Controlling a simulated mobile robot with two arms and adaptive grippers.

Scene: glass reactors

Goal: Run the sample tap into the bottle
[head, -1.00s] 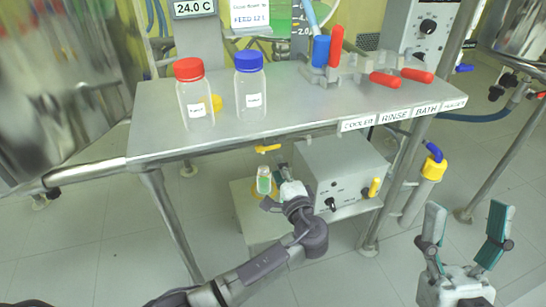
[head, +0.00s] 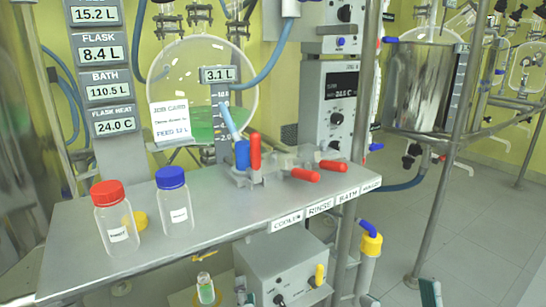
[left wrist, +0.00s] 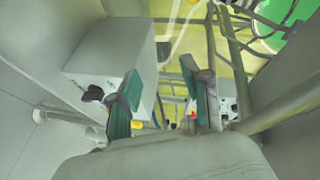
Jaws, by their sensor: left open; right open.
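A small clear bottle (head: 205,290) with green in it stands on the low shelf under the bench, at the bottom of the head view. A yellow tap handle (head: 204,256) shows above it, under the bench edge. My left gripper (head: 243,291) is just right of the bottle, partly cut off by the frame; I see no contact. In the left wrist view its two teal-padded fingers (left wrist: 160,78) are apart with nothing held between them. The bottle cannot be made out there. My right gripper (head: 432,293) shows only a teal finger at the bottom edge.
A grey control box (head: 282,268) with a yellow-handled valve (head: 319,274) stands right of my left gripper. The steel bench (head: 240,215) above carries a red-capped bottle (head: 115,218), a blue-capped bottle (head: 175,202) and a red-handled valve manifold (head: 275,167). Floor at right is free.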

